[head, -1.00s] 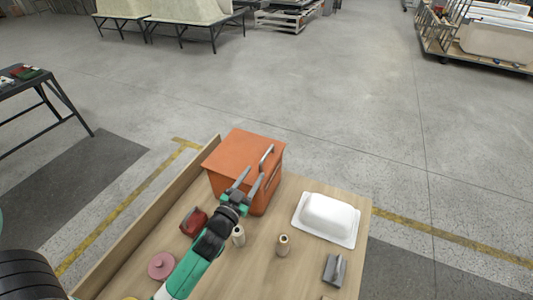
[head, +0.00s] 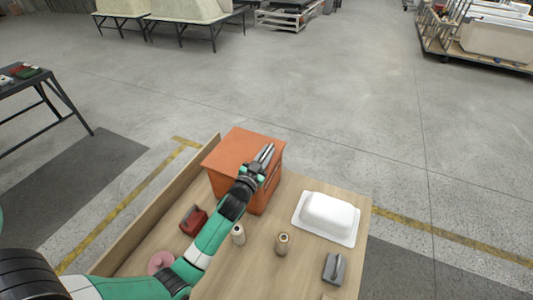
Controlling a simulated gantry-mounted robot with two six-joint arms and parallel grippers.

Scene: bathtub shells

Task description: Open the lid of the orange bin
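The orange bin (head: 234,151) stands at the far end of the wooden table in the head view, with its orange lid down. My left gripper (head: 267,152) is over the right edge of the lid, where the grey handle was visible a second ago. The fingers are close together and now cover the handle, so I cannot tell whether they hold it. My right gripper is not in view.
A white moulded tub shape (head: 327,217) lies right of the bin. A red object (head: 193,220), two spools, one of them here (head: 282,243), a grey metal tool (head: 334,268) and a pink disc (head: 160,262) sit nearer. A wooden side wall (head: 150,217) borders the table's left.

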